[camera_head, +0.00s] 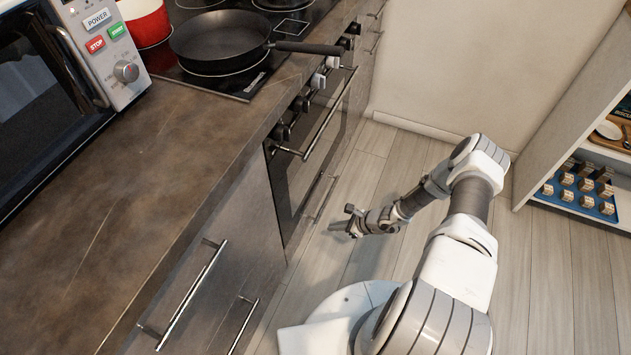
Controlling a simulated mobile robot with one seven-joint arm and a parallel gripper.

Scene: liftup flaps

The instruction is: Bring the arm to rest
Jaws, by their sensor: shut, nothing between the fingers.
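My gripper (339,228) is at the end of my white and grey arm (455,230), in the middle of the head view. The arm bends over at the top and comes down toward the left. My gripper is low above the wooden floor (393,165), in front of the oven (312,150) and apart from it. It is small in the view, its fingers look close together, and nothing shows between them.
A dark counter (130,190) bears a microwave (50,80) and a hob with a black pan (220,42) and a red pot (145,22). Drawer handles (190,295) stick out at the lower left. A shelf (570,100) with a blue tray (582,198) stands at the right.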

